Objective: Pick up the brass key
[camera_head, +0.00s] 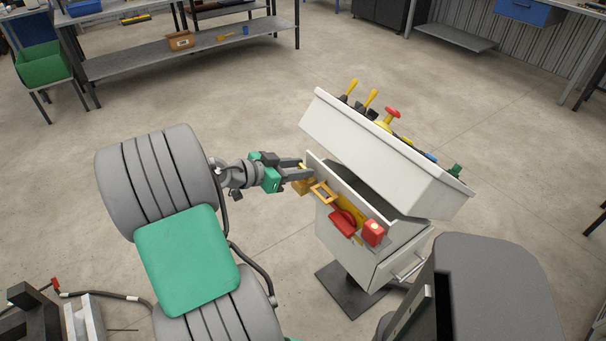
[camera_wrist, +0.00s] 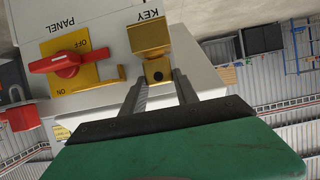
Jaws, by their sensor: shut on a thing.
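The brass key (camera_wrist: 150,38) shows as a block-like brass piece with a dark round spot on its near face. It sits at the panel face beside the printed word KEY. My gripper (camera_wrist: 160,82) has a finger on either side of its lower end and is shut on it. In the head view my gripper (camera_head: 300,168) reaches the left edge of the white control console (camera_head: 365,150), with brass (camera_head: 303,185) just below the fingertips. Whether the key is still seated in the panel cannot be told.
A red rotary handle (camera_wrist: 62,62) on a yellow OFF/ON plate (camera_wrist: 88,74) lies close left of the key in the wrist view. A red box (camera_head: 373,233) is farther along the panel. A drawer handle (camera_head: 408,267) sticks out below.

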